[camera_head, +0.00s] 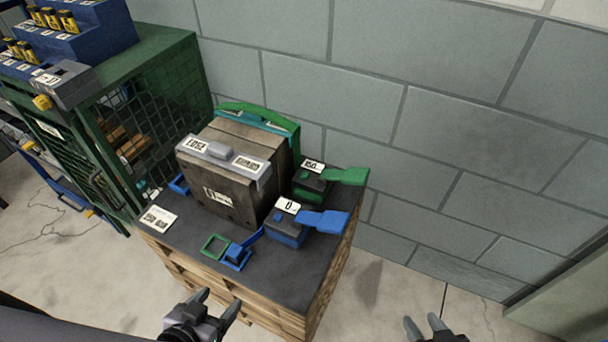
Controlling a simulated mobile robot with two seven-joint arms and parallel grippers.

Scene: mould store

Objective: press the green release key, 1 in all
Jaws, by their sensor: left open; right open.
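A small green block (312,187) with a flat green paddle-shaped key (346,175) stands at the right rear of the dark pallet top, with a white label on it. A matching blue block (286,234) with a blue paddle (323,221) stands in front of it. My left gripper (216,301) is open and empty, near the front edge of the pallet top. My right gripper (423,320) is open and empty, low in the view, to the right of the pallet and apart from both blocks.
A brown wooden box (226,195) with labels stands on the dark pallet top (290,270), left of the blocks. A green mesh cabinet (179,90) stands left; a grey block wall (450,130) is behind.

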